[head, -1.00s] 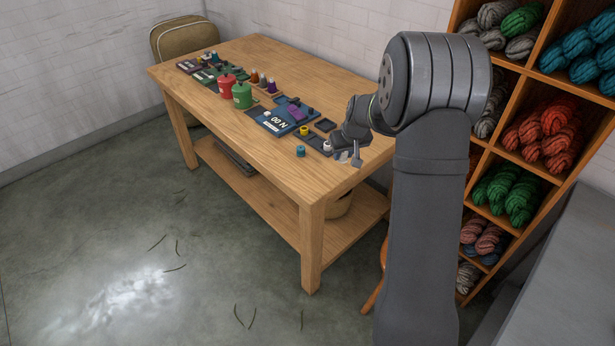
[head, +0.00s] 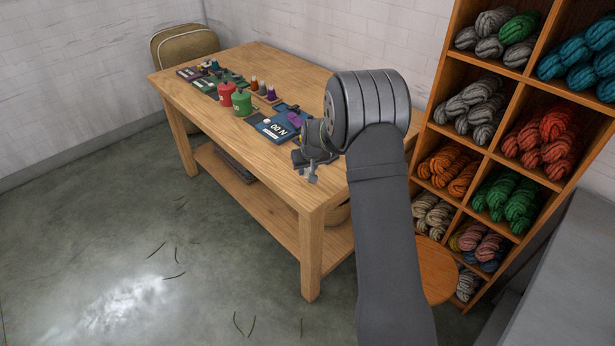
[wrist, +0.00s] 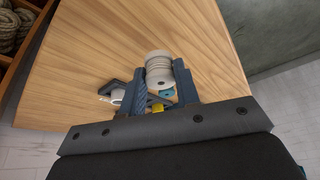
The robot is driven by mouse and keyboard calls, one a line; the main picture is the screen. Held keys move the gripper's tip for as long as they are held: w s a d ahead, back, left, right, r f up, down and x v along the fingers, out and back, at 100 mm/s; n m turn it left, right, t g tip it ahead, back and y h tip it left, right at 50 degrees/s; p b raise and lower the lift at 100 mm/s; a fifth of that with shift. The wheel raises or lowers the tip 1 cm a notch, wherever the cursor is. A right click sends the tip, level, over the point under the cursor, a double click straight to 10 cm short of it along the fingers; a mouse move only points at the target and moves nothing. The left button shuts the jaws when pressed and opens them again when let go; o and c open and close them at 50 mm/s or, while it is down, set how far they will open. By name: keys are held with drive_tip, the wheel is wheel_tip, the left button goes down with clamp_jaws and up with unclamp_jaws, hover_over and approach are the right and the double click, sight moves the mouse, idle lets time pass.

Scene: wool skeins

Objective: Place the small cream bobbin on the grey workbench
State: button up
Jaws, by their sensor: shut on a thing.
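The small cream bobbin (wrist: 159,66) shows in the wrist view between the two fingers of my gripper (wrist: 160,78), which is shut on it. Wooden tabletop shows behind it. In the head view my gripper (head: 311,172) is over the front right part of the wooden table; the bobbin cannot be made out there. A grey flat-topped surface (head: 565,255), which looks like the grey workbench, is at the lower right of the head view, well apart from my gripper.
The wooden table (head: 270,170) holds a red jar (head: 226,94), a green jar (head: 243,103) and several spools. A blue spool (wrist: 166,93) shows beyond my fingers. A shelf of wool skeins (head: 510,130) and a wooden stool (head: 437,270) stand between the table and the grey surface.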

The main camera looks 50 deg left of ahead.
sight(307, 175)
drive_tip(key=shift+f, duration=1.7)
drive_tip(key=shift+f, duration=0.25)
drive_tip(key=o, duration=0.9)
drive_tip(key=shift+o, duration=0.2)
drive_tip(key=shift+r, duration=0.1)
drive_tip(key=shift+o, duration=0.2)
drive_tip(key=v, duration=1.7)
